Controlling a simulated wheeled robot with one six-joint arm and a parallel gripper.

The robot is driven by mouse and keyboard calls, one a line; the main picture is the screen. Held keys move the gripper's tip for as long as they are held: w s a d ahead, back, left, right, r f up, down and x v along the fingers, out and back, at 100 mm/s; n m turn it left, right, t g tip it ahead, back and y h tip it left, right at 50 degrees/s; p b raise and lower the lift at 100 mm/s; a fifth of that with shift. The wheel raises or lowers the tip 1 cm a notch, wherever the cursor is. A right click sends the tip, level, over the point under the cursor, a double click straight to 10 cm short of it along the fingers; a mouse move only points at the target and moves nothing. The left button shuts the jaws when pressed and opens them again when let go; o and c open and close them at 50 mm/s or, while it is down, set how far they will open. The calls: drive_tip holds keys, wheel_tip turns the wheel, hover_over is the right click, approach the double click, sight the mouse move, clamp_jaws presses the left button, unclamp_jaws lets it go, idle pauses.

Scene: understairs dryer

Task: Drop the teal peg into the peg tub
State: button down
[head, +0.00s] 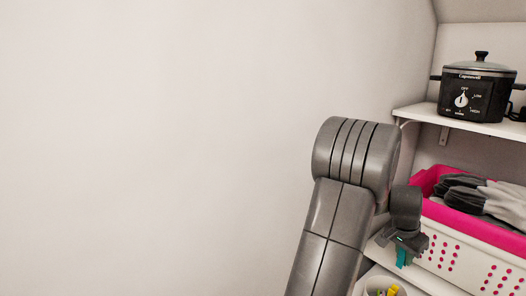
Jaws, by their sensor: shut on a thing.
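The teal peg (401,258) hangs from my gripper (402,247), which is shut on it. The peg points downward. A pale round tub (370,284) with yellow and green pegs inside stands at the bottom edge of the head view, cut off by the frame. I take it as the peg tub. My gripper and the teal peg are above it in the picture and slightly to its right. How far apart they are in depth I cannot tell.
A white and pink basket (456,257) holding grey and black gloves (485,195) stands close to the right of my gripper. A black slow cooker (475,92) sits on the white upper shelf (426,115). A bare wall fills the left.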

wheel_tip(320, 180, down, 6)
drive_tip(key=shift+r+b, duration=0.15)
drive_tip(key=shift+b, duration=0.85)
drive_tip(key=c, duration=1.3)
unclamp_jaws()
drive_tip(key=shift+o, duration=0.2)
drive_tip(key=shift+r, duration=0.1)
drive_tip(key=b+v, duration=0.2)
drive_tip(key=v, duration=1.1)
drive_tip(key=shift+a+r, duration=0.15)
drive_tip(key=shift+r, duration=0.2)
